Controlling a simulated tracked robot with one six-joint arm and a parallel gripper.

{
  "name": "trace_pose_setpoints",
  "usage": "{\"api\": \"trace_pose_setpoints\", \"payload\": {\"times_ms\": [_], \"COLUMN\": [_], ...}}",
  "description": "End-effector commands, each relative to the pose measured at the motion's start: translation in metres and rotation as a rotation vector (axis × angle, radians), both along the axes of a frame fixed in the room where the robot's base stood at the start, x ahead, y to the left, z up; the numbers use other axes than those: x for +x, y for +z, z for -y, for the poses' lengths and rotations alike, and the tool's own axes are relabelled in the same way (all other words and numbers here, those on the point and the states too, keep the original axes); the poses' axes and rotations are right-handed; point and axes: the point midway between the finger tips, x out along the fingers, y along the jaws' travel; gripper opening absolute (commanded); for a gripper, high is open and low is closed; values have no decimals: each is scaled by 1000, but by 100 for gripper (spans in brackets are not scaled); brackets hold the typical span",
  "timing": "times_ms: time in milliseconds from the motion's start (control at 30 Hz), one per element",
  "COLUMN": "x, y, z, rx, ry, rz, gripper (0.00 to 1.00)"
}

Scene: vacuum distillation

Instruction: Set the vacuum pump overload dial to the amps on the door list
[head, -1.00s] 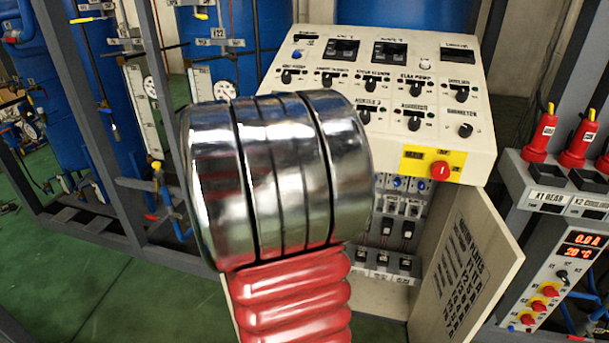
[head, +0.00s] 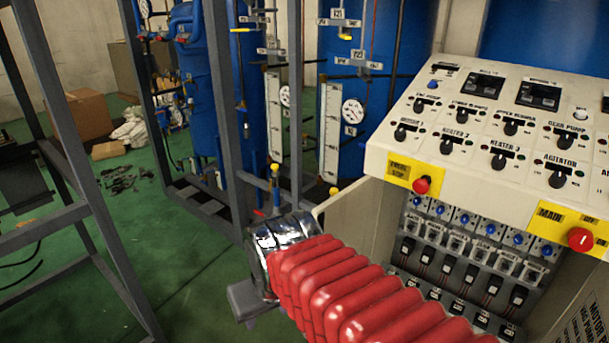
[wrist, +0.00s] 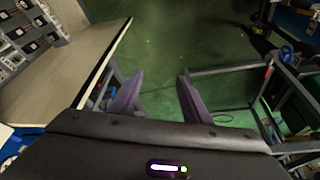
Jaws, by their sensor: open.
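The open control cabinet (head: 460,262) stands at the right of the head view. A row of small blue dials (head: 465,219) runs along the top inside it, above the relays; I cannot tell which belongs to the vacuum pump. The door with the printed list (head: 578,325) is at the lower right corner, cut off by the frame, with only a few words showing. My gripper (wrist: 159,78) is open and empty in the wrist view, its two purple-grey fingers over green floor. In the head view it is left of the cabinet, mostly behind my arm.
A pale cabinet door panel (wrist: 75,62) is left of my fingers in the wrist view. The sloped console (head: 490,135) with knobs and red stop buttons overhangs the cabinet. Blue tanks (head: 358,95) and grey frames stand behind. Green floor (head: 140,270) is free at the left.

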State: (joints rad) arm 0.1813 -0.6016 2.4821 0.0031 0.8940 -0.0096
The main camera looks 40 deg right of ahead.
Motion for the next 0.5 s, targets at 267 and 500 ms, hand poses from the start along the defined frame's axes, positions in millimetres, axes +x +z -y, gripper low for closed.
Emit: {"api": "trace_pose_setpoints", "payload": {"times_ms": [267, 500], "x": [-9, -9], "y": [30, 33], "z": [-47, -53], "rx": [-10, -11], "ry": [156, 175], "rz": [113, 125], "gripper": [43, 43]}}
